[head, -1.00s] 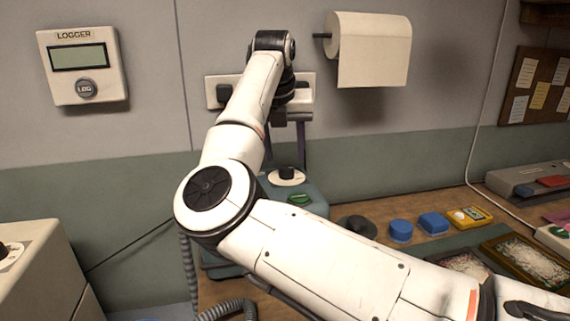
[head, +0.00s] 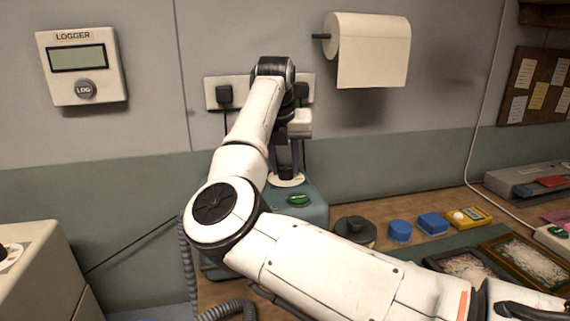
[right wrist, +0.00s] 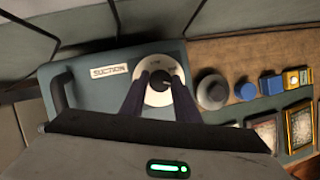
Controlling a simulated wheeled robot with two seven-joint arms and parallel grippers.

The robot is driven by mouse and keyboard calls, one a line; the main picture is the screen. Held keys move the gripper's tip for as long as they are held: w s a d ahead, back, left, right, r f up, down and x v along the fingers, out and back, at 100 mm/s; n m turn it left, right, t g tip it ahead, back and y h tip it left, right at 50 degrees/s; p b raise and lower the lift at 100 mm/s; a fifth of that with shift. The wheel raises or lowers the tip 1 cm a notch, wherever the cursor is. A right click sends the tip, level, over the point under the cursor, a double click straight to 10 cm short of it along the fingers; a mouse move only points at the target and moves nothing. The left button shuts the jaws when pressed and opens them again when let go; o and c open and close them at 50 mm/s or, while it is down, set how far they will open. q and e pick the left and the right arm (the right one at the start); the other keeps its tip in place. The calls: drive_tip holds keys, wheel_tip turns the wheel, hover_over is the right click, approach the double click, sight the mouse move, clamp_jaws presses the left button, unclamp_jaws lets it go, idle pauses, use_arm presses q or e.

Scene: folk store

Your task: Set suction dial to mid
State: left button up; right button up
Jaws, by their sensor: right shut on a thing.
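The suction box (head: 312,212) is a teal unit on the workbench, with a "SUCTION" label (right wrist: 109,71) in the right wrist view. Its dial is a white disc (right wrist: 157,97) with a black knob (right wrist: 161,82). My right gripper (head: 287,170) points down at the dial in the head view. In the right wrist view its two dark fingers (right wrist: 161,80) stand on either side of the knob, shut on it. The dial's scale marks and the knob's pointer are too small to read. My left gripper is not in view.
A green switch (head: 299,199) sits on the box near the dial. A dark round pot (head: 356,231), blue blocks (head: 400,231) and a yellow box (head: 470,216) stand to the right. Framed trays (head: 525,257) lie farther right. Wall sockets (head: 224,96) and a paper roll (head: 372,50) are behind.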

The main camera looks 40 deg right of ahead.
drive_tip(key=shift+s+f+n+b, duration=0.1)
drive_tip(key=shift+n+b, duration=0.65)
drive_tip(key=shift+n, duration=0.15)
drive_tip(key=shift+d+n+t+y+b, duration=0.15)
drive_tip(key=shift+n+t+y+b, duration=0.4)
drive_tip(key=shift+n+b, duration=0.5)
drive_tip(key=n+y+b, duration=0.1)
drive_tip(key=n, duration=0.2)
drive_tip(key=shift+s+d+t, duration=0.1)
drive_tip(key=shift+t, duration=0.15)
drive_tip(key=shift+n+y+b, duration=0.45)
drive_tip(key=shift+n+b, duration=0.05)
drive_tip(key=shift+n, duration=0.35)
drive_tip(key=shift+d+n+y+b, duration=0.15)
drive_tip(key=shift+n+y+b, duration=0.35)
drive_tip(key=shift+n, duration=1)
drive_tip(key=o, duration=1)
